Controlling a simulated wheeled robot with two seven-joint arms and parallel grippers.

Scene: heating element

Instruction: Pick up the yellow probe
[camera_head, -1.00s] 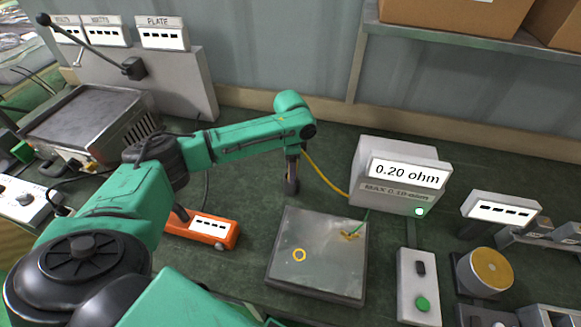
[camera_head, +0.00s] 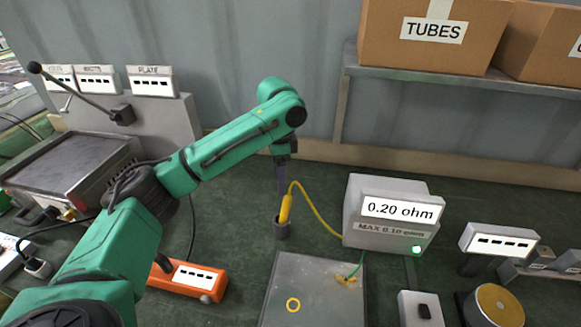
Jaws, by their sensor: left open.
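The yellow probe (camera_head: 286,209) stands nearly upright in a small dark holder (camera_head: 282,231) on the bench. Its yellow cable loops from its top to the grey ohm meter (camera_head: 385,214) on the right, which reads 0.20 ohm. My left gripper (camera_head: 282,188) points down at the probe's upper end, with its dark narrow fingers open. The fingers overlap the probe's top in the picture, and I cannot tell whether they touch it. My right gripper is out of view.
A metal plate (camera_head: 312,285) with a yellow ring lies in front of the holder. An orange power strip (camera_head: 190,280) is at the left. A heater box (camera_head: 70,170) and a shelf with cardboard boxes (camera_head: 434,35) stand further back.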

